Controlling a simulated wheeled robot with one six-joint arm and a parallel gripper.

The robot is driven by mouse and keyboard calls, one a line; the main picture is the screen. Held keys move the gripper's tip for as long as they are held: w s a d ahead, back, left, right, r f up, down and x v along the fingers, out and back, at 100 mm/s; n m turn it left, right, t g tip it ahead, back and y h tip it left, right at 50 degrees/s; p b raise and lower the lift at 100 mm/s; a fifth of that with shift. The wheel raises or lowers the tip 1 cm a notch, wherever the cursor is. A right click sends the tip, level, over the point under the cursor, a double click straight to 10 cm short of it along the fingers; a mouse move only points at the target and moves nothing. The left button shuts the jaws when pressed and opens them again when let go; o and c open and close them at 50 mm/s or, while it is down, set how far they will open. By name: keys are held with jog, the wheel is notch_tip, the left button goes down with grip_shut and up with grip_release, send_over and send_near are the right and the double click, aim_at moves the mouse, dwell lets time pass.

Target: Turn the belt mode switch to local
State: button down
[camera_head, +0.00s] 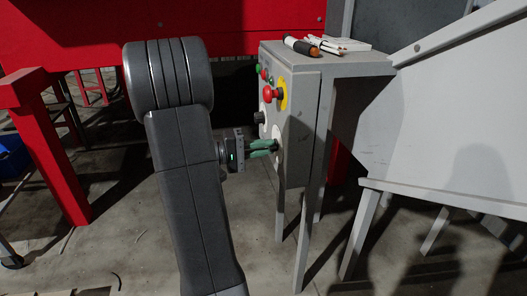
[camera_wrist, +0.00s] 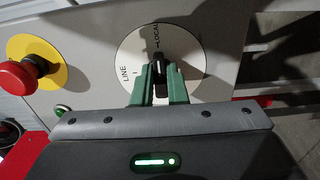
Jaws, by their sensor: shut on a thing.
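The belt mode switch is a black knob (camera_wrist: 158,66) on a round white plate (camera_wrist: 190,60) marked LINE and LOCAL in the wrist view. A light mark on the knob points up the picture, roughly towards LOCAL. My gripper (camera_wrist: 158,88) has its green fingers shut on the knob, one on each side. In the head view my gripper (camera_head: 272,146) reaches from the left to the lower plate on the front of the grey control box (camera_head: 296,125). There the fingers hide most of the knob.
A red mushroom button (camera_wrist: 22,76) on a yellow plate sits left of the switch in the wrist view. Another black knob (camera_head: 259,117) sits above my gripper in the head view. A screwdriver (camera_head: 300,46) lies on the box. A grey chute (camera_head: 465,110) stands at right.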

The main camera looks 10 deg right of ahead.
dwell(0.4)
jog(key=c, duration=1.5)
grip_release()
jog(key=shift+o, duration=0.2)
jog(key=a+p, duration=0.4)
jog(key=a, duration=0.9)
jog(key=shift+s+a, duration=0.25)
jog(key=shift+a, duration=0.15)
jog(key=d+b, duration=0.4)
jog(key=d, duration=0.9)
jog(key=shift+w+d, duration=0.25)
jog(key=shift+d, duration=0.15)
